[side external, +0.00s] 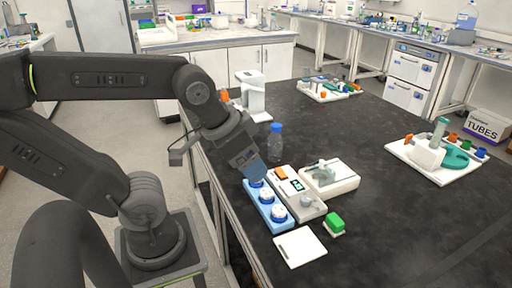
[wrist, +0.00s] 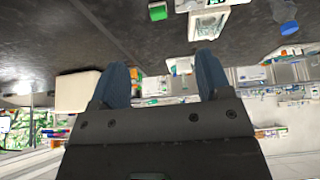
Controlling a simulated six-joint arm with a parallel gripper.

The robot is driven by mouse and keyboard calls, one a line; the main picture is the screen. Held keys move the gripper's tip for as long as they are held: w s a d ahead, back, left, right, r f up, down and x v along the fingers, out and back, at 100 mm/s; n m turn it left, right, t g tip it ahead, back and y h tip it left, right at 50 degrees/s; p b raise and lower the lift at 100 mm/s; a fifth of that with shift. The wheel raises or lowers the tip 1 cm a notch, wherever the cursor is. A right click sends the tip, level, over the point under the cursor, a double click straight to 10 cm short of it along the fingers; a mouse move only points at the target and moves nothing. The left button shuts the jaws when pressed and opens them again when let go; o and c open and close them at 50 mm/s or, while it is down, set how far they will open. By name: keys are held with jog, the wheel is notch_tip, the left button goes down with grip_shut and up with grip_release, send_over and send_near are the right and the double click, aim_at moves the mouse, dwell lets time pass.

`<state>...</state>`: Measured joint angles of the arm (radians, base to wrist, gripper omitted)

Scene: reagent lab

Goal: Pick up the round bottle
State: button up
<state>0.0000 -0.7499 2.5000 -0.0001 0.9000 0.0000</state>
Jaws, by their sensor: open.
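A clear round bottle (side external: 275,150) with a blue cap stands upright on the black bench, behind the small instruments. In the wrist view a blue cap (wrist: 288,28) shows at the top right edge, apart from the fingers; it looks like the same bottle. My gripper (side external: 255,172) is in front and to the left of the bottle, above the far end of a blue rack. In the wrist view my gripper (wrist: 163,75) has its two blue-grey fingers spread, with nothing held between them.
The blue rack (side external: 252,196) holds white round pieces. Beside it are a white instrument with a display (side external: 298,187), a white device (side external: 345,180), a green block (side external: 334,223) and a white pad (side external: 300,246). A white tray (side external: 402,145) stands right; open bench lies between.

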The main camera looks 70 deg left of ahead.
jog(key=w+a+f+m+g+y, duration=0.2)
jog(key=w+a+f+m+y, duration=0.3)
jog(key=a, duration=0.3)
jog(key=w+a+f+m+g+y, duration=0.25)
jog(key=a+f+m+y, duration=0.35)
jog(key=a, duration=0.3)
jog(key=w+a+f+m+g+y, duration=0.2)
jog(key=w+a+f+m+y, duration=0.2)
jog(key=a+m+y, duration=0.3)
jog(key=shift+n, duration=0.3)
jog(key=shift+a+f, duration=0.2)
jog(key=shift+a, duration=2.35)
jog(key=shift+a+f, duration=0.2)
jog(key=shift+a, duration=2.3)
jog(key=shift+a+f, duration=0.2)
jog(key=shift+a, duration=2.35)
jog(key=c, duration=1.2)
jog(key=shift+r, duration=0.1)
